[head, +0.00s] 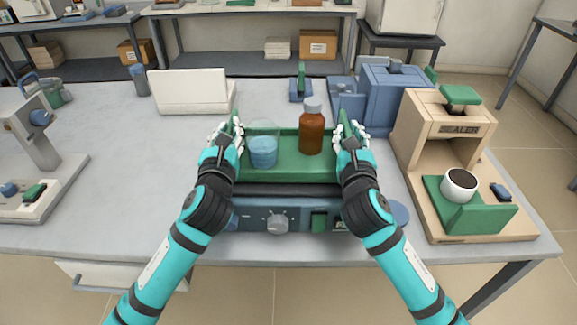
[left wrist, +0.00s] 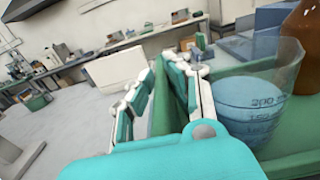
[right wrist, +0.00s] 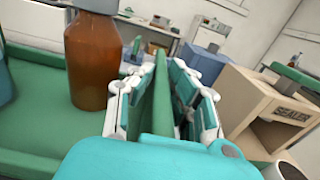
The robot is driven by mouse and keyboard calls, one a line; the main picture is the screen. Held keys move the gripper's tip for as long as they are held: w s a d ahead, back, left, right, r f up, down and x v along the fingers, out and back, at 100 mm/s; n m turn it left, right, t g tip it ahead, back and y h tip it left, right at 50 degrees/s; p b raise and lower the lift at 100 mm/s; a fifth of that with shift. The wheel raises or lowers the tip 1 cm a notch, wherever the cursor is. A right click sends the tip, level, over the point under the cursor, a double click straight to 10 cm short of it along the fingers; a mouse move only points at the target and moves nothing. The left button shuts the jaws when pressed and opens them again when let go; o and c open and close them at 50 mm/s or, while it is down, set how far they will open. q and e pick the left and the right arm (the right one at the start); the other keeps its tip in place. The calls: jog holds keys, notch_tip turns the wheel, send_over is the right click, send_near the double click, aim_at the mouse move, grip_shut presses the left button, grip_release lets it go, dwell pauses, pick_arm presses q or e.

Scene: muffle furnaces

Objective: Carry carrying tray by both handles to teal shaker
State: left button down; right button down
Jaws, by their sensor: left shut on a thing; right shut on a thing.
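The green carrying tray (head: 290,174) is in the middle of the head view, level, with a beaker of blue liquid (head: 263,153) and a brown bottle (head: 312,132) standing upright in it. My left gripper (head: 236,135) is shut on its left handle, which shows between the fingers in the left wrist view (left wrist: 163,105). My right gripper (head: 349,135) is shut on its right handle, also seen in the right wrist view (right wrist: 160,95). Directly below and in front of the tray is a blue-grey shaker (head: 255,219) with a dark top, knobs and a green switch. I cannot tell whether tray and shaker touch.
A wooden sealer (head: 415,145) with a dark-filled white cup (head: 460,185) stands to the right. A blue device (head: 385,90) is behind it. A white box (head: 190,92) and a small blue-and-green stand (head: 300,88) are behind the tray.

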pick_arm(q)
jog(key=shift+f+b, duration=0.55)
jog(key=shift+f, duration=0.15)
pick_arm(e)
jog(key=shift+f, duration=0.6)
pick_arm(q)
jog(key=c, duration=1.3)
grip_release()
jog(key=shift+s+r, duration=0.1)
jog(key=shift+r, duration=0.1)
pick_arm(e)
jog(key=c, duration=1.3)
grip_release()
jog(key=shift+r, duration=0.15)
pick_arm(q)
jog(key=shift+s, duration=0.1)
pick_arm(e)
jog(key=shift+s, duration=0.1)
pick_arm(q)
jog(key=s, duration=1.1)
jog(key=shift+s, duration=0.4)
pick_arm(e)
jog(key=s, duration=1.2)
pick_arm(q)
jog(key=shift+a+p, duration=0.1)
jog(key=shift+p, duration=0.2)
